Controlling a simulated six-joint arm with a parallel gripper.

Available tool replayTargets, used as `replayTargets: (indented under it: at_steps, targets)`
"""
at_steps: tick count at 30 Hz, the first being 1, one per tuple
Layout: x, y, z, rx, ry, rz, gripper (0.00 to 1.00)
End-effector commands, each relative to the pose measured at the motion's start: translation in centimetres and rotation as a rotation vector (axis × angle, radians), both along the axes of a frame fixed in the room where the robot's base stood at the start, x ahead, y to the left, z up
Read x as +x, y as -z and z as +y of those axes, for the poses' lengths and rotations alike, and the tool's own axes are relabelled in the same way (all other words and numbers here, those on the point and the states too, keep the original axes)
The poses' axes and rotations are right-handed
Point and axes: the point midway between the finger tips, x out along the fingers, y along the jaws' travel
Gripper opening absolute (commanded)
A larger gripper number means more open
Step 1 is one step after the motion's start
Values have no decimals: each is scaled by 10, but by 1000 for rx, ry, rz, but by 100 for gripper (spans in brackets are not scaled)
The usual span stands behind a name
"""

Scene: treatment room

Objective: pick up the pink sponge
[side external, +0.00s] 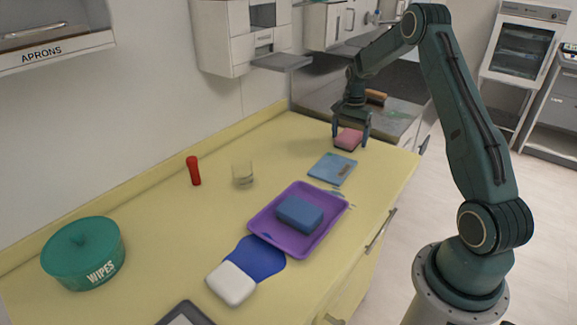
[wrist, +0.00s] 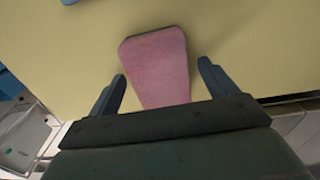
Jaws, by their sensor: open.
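The pink sponge (side external: 348,139) lies on the yellow counter near its far right end in the side view. My gripper (side external: 350,136) is down over it, with a finger on either side. In the wrist view the sponge (wrist: 158,66) sits between the two open fingers of my gripper (wrist: 163,88). There is a gap of counter between the sponge and each finger. Part of the sponge is hidden behind the gripper body in the wrist view.
A light blue packet (side external: 332,169) lies just in front of the sponge. A purple tray (side external: 267,236) holds a blue sponge (side external: 300,214). A glass (side external: 243,174), a red bottle (side external: 194,171) and a green wipes tub (side external: 84,254) stand farther left. The counter edge is close to the gripper.

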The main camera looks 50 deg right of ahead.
Motion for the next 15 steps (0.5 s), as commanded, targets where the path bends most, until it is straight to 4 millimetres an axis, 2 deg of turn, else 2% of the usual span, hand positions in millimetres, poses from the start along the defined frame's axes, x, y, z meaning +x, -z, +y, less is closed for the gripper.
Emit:
replayTargets:
  at_steps: [14, 15]
  targets:
    - [0, 0, 0, 0, 0, 0, 85]
    - [0, 0, 0, 0, 0, 0, 79]
